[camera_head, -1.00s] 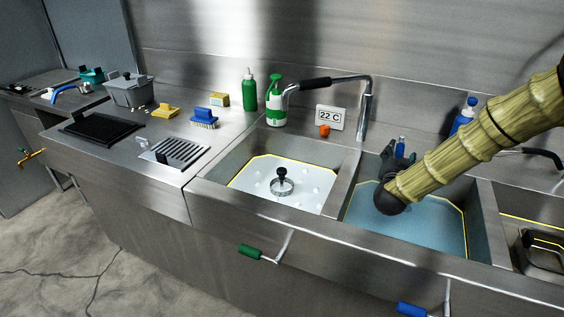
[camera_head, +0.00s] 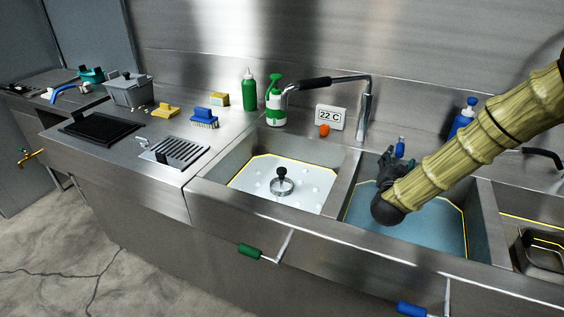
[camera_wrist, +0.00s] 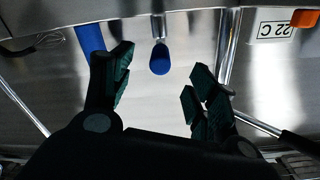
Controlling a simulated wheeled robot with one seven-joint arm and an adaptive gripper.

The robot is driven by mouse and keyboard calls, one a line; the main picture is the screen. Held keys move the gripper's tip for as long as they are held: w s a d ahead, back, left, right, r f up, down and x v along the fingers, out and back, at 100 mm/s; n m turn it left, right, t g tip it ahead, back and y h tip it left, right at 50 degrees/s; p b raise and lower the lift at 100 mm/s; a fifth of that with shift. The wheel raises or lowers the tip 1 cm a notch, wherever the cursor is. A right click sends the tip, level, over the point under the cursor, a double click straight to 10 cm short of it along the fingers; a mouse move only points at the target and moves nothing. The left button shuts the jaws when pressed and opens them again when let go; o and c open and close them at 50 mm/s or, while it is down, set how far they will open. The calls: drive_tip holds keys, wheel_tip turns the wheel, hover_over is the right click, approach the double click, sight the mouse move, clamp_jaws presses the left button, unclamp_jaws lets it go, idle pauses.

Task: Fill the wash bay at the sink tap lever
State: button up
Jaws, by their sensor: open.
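A small blue-tipped lever (camera_head: 400,147) stands at the back of the middle sink bay, and I take it for the tap lever. It also shows in the wrist view (camera_wrist: 159,60), between and a little beyond my fingertips, with no contact visible. My gripper (camera_head: 392,161) is above the middle bay, just in front of the lever. In the wrist view my gripper (camera_wrist: 160,82) is open and empty, a finger on each side. The middle bay (camera_head: 482,222) has a blue, water-like surface inside a yellow line. My arm hides part of it.
The left bay (camera_head: 213,172) has a white bottom, a black-knobbed ring and a curved tap (camera_head: 368,105) behind. A 22 C display (camera_head: 330,117), an orange knob (camera_head: 323,131) and a blue bottle (camera_head: 463,118) stand along the back. Green (camera_head: 250,251) and blue (camera_head: 411,309) handles stick out in front.

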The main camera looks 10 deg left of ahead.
drive_tip(key=shift+v, duration=2.1)
drive_tip(key=shift+r, duration=0.15)
